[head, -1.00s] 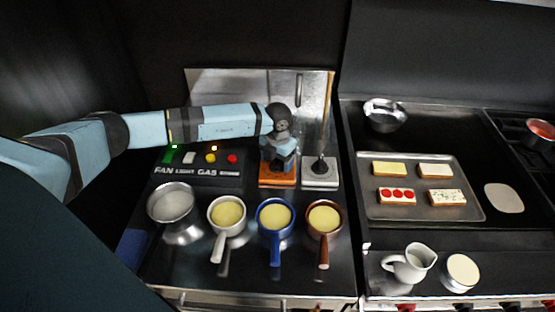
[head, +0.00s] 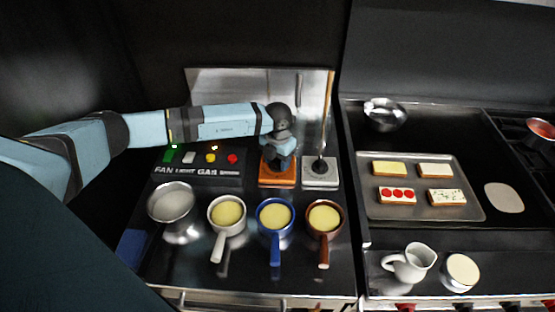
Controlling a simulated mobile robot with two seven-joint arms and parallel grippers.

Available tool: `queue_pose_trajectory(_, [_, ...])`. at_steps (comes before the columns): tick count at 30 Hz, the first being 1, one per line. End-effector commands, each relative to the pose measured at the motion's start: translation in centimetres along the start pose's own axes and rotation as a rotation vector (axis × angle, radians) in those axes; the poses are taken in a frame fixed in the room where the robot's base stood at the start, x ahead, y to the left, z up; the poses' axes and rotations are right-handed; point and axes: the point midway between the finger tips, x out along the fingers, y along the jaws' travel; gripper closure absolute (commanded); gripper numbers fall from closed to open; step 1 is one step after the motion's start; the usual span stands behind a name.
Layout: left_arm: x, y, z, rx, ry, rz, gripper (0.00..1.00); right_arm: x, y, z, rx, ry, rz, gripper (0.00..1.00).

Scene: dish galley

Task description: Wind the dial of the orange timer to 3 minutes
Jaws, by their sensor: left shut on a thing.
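The orange timer (head: 277,180) sits at the back of the dark counter, between the button panel and a white timer-like box. My left gripper (head: 279,160) comes down over it from above and is shut on its dial. The dial and the fingertips are mostly hidden by the wrist, so the dial's setting cannot be read. My right gripper is not in view.
The white box (head: 321,178) with a dark knob stands close on the right. A button panel (head: 200,170) is on the left. Several pans, including a blue one (head: 275,217), stand in front. A tray (head: 420,211) with toasts lies at right.

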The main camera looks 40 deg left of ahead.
Motion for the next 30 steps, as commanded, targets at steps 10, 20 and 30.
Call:
queue_pose_trajectory(10, [-0.1,0.0,0.0,0.0,-0.001,0.0,0.74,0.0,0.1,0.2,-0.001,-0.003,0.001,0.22])
queue_pose_trajectory(20, [-0.1,0.0,0.0,0.0,-0.001,0.0,0.26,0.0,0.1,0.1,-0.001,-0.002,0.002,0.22])
queue_pose_trajectory(30, [-1.1,0.0,0.1,0.0,-0.003,0.0,0.26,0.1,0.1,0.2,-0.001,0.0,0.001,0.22])
